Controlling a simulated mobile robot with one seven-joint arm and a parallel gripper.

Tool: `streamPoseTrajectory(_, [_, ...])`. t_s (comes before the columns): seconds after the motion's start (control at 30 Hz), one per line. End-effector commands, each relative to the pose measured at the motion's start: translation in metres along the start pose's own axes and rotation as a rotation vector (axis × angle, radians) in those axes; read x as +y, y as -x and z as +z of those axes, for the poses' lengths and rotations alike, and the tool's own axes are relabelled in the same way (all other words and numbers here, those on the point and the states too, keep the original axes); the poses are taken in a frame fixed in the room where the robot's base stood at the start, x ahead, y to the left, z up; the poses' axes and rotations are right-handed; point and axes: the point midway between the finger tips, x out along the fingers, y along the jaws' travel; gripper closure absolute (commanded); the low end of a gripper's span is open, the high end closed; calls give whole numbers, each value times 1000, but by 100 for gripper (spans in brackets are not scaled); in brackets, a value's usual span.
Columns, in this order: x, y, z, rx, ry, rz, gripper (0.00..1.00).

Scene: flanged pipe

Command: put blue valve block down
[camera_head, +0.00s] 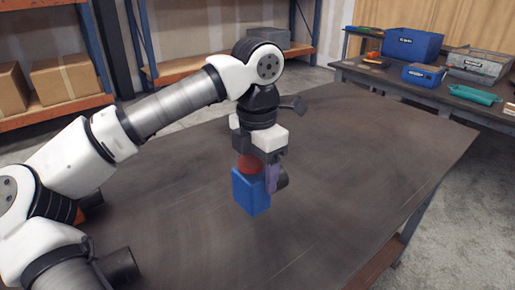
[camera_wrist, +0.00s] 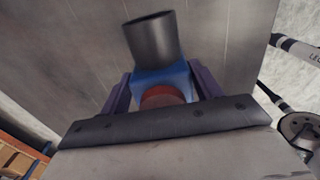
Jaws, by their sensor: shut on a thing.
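The blue valve block (camera_head: 251,194) hangs between the fingers of my gripper (camera_head: 262,178), over the middle of the dark table (camera_head: 350,195). In the wrist view the block (camera_wrist: 158,82) sits between two purple fingers, with the dark stub (camera_wrist: 152,40) pointing away. My gripper is shut on the block. I cannot tell whether its underside touches the table.
A red and blue part (camera_head: 78,214) shows partly behind my arm at the left. The table's right half is bare. A back bench holds a blue bin (camera_head: 412,45), a blue box (camera_head: 423,75), a grey crate (camera_head: 478,65) and a green tray (camera_head: 475,94). Shelves with cartons (camera_head: 65,79) stand at the left.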

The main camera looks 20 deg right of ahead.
Motion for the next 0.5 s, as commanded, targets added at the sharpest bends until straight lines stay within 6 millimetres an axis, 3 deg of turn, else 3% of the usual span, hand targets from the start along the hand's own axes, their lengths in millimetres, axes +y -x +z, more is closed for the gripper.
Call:
streamPoseTrajectory(0.23, [0,-11,0,-4,-1,1,100])
streamPoseTrajectory(0.5, [0,-44,0,-4,-2,1,100])
